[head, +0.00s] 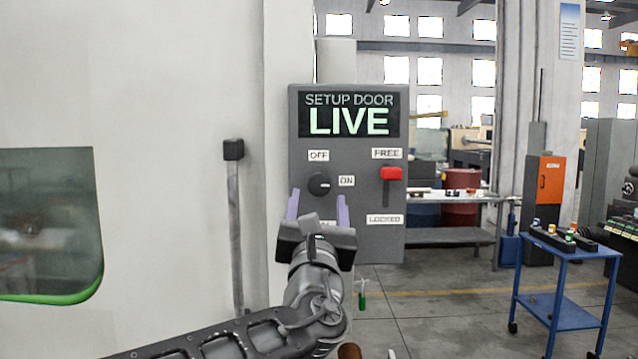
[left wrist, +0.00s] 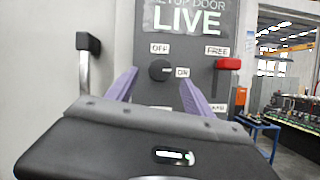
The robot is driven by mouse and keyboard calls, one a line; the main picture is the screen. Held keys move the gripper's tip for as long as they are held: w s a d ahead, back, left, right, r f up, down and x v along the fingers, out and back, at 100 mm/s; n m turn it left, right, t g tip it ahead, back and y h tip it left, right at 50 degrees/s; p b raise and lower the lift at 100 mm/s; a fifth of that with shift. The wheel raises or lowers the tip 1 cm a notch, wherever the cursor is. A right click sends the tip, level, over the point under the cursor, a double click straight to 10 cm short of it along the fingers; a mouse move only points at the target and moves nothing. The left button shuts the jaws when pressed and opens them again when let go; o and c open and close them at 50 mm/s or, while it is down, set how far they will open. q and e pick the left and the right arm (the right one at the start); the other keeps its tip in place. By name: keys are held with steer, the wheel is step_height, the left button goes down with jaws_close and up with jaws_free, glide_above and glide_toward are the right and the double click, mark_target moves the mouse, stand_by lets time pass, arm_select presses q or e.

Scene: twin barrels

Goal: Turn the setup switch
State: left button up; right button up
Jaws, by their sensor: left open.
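The setup switch is a round black knob (head: 319,184) on a grey panel (head: 345,270) headed "SETUP DOOR LIVE". Labels OFF and ON stand above it and to its right. The knob also shows in the left wrist view (left wrist: 160,70), between and beyond my fingers. Its exact pointing is too small to tell for sure. My left gripper (head: 318,204) is open and empty, just below and in front of the knob, its two purple fingers pointing at the panel. It also shows in the left wrist view (left wrist: 158,88). My right gripper is not seen.
A red slider handle (head: 391,173) sits at FREE, right of the knob, above LOCKED. A black-topped lever (head: 233,150) stands on the white machine wall left of the panel. A blue cart (head: 565,275) stands at the right on open floor.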

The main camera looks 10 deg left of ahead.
mark_target(319, 187)
arm_select(q)
steer(key=p+x, duration=0.2)
steer(key=x, duration=0.3)
steer(key=shift+w+r, duration=0.15)
steer(key=shift+w+a+r+p, duration=0.2)
steer(key=shift+w+p, duration=0.25)
steer(key=shift+w, duration=0.2)
steer(key=shift+c, duration=0.5)
steer(key=shift+f, duration=0.1)
jaws_close()
